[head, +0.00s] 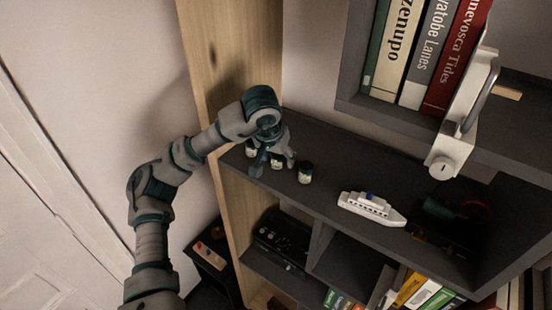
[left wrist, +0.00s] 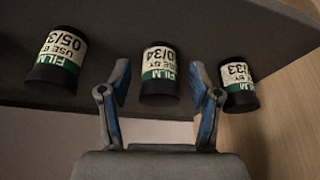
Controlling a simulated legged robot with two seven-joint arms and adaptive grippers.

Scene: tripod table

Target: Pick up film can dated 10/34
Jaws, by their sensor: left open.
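The film can marked "0/34" (left wrist: 159,74), its first digit cut off from view, is black with a cream and green label. In the left wrist view it stands between the open fingers of my left gripper (left wrist: 161,90). A can marked "05/3" (left wrist: 56,60) stands to the left, and one marked "/33" (left wrist: 239,86) stands to the right, just outside the right finger. In the head view my left gripper (head: 272,162) reaches down over the grey shelf and partly hides the cans; one can (head: 305,172) shows clear beside it. My right gripper is not in view.
The cans stand on a grey shelf (head: 330,162) by a wooden side panel (head: 222,60). A white toy ship (head: 371,208) sits farther right. Books (head: 425,50) stand on the upper shelf, near a white bracket-like object (head: 458,130).

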